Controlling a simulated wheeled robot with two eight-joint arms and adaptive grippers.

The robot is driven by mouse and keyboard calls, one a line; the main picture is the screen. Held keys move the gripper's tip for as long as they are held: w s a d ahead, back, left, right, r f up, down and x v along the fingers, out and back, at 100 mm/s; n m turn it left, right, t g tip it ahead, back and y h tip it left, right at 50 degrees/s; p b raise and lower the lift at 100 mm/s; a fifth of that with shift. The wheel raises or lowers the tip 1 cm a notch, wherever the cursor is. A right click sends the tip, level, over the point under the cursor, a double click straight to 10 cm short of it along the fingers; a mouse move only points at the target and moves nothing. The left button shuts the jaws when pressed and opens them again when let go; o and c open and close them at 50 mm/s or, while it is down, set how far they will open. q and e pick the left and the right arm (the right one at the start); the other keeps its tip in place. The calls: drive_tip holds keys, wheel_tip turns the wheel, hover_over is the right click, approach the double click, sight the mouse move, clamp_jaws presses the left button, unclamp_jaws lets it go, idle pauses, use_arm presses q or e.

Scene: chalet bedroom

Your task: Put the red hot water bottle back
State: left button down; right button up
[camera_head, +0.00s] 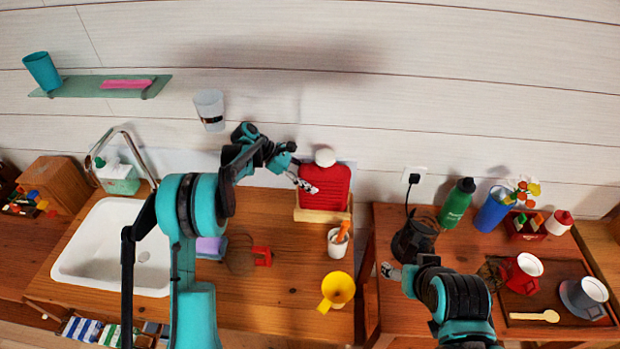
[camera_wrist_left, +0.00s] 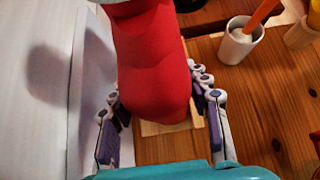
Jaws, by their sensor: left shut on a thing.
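The red hot water bottle (camera_head: 328,186), with a white stopper on top, is upright at the wall over a pale wooden holder (camera_head: 322,216). My left gripper (camera_head: 307,184) is shut on its left side in the head view. In the left wrist view the red bottle (camera_wrist_left: 152,65) lies between my two left fingers (camera_wrist_left: 160,105), and the pale wood of the holder (camera_wrist_left: 158,128) shows beyond it. I cannot tell whether the bottle rests fully in the holder. My right gripper (camera_head: 390,271) is at the right table's left edge; its jaws are too small to read.
A sink (camera_head: 115,250) is at left. A dark kettle (camera_head: 414,238) and green bottle (camera_head: 457,203) stand on the right table.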

use_arm(q)
drive_tip(key=shift+f+b, duration=0.4)
drive_tip(key=shift+f, duration=0.05)
idle(0.4)
drive_tip(key=c, duration=0.6)
unclamp_jaws()
drive_tip(key=shift+c, duration=0.2)
